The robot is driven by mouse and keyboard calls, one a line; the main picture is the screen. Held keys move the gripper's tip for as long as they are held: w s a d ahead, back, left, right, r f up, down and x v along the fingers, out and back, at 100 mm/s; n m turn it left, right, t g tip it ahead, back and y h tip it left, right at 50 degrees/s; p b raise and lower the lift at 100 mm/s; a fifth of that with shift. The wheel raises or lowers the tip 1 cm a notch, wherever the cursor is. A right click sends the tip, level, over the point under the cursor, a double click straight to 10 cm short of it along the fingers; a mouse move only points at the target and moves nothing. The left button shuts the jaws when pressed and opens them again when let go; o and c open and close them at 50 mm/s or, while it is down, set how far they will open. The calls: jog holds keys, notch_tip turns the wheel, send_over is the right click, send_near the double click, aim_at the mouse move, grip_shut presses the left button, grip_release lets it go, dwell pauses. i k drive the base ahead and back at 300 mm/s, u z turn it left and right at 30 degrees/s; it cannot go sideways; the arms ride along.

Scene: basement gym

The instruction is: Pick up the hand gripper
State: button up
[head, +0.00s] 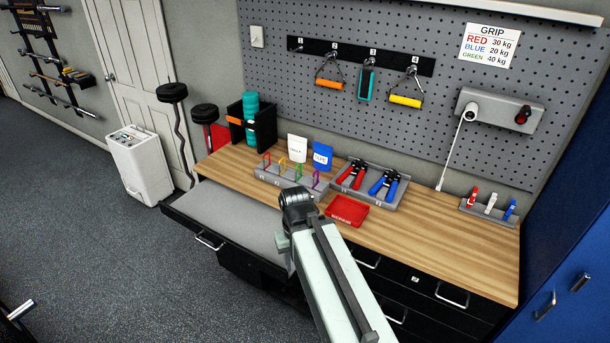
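A hand gripper with red handles (353,173) and one with blue handles (384,185) lie side by side in a grey tray (396,205) on the wooden bench. I see no green hand gripper. A wall sign (489,42) reads GRIP, red 30 kg, blue 20 kg, green 40 kg. My pale arm rises from the bottom edge and ends in a dark joint in front of the bench, left of the red tray. No fingers of my gripper show, and nothing held is visible.
A red tray (347,210) sits before the hand grippers; a rack of coloured loops (290,180) stands left. White and blue pouches (322,156) stand behind. A drawer (225,215) sticks out at the front left. A blue cabinet (575,260) bounds the right. Bench surface (450,240) is clear mid-right.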

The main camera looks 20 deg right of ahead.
aim_at(360, 172)
jog(key=u, duration=0.2)
jog(key=i, duration=1)
jog(key=z, duration=0.1)
